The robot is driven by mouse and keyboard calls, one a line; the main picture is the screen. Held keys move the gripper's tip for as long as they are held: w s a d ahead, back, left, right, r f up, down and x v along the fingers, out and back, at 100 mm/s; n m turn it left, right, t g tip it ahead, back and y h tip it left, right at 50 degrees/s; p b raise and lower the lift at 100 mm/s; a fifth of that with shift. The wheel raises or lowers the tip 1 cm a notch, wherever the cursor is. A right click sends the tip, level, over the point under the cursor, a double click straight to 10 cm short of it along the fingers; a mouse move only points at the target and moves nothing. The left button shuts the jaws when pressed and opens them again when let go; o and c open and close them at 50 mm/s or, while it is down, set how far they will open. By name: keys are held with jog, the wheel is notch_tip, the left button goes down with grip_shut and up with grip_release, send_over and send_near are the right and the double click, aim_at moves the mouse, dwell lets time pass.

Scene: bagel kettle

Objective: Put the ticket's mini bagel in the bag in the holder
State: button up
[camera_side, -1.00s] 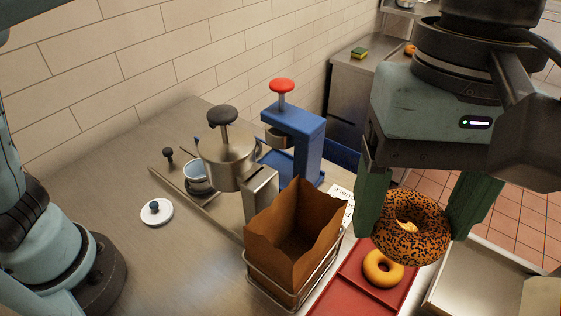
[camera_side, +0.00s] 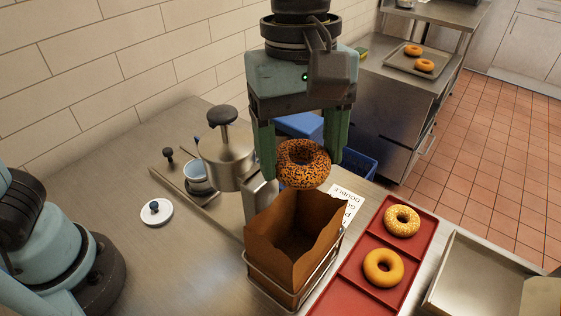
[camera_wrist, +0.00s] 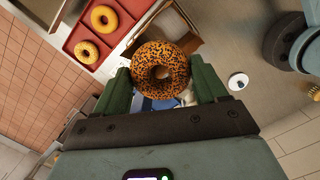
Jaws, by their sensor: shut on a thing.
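My gripper (camera_side: 302,160) is shut on a bagel with dark seeds (camera_side: 304,164), held between its two green fingers. The held bagel also shows in the wrist view (camera_wrist: 160,70). In the side view it hangs above the brown paper bag (camera_side: 282,262), near the bag's back edge. The bag stands open at the top in a wire holder (camera_side: 292,302). A paper ticket (camera_side: 342,203) lies behind the bag, partly hidden and only partly readable; "DOUBLE" shows on it.
A red tray (camera_side: 358,262) right of the bag holds a plain bagel (camera_side: 383,267) and a pale-topped bagel (camera_side: 402,220). A metal press or pot (camera_side: 228,155) stands left of the bag. A steel tray (camera_side: 480,285) lies at right. Bare counter is at left.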

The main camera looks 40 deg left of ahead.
notch_tip(320, 180, down, 8)
dwell(0.9)
jog(key=shift+r, duration=0.1)
dwell(0.9)
jog(key=o, duration=1.1)
jog(key=shift+r, duration=0.1)
jog(key=shift+r, duration=3.4)
jog(key=shift+f, duration=0.1)
jog(key=shift+f, duration=3.4)
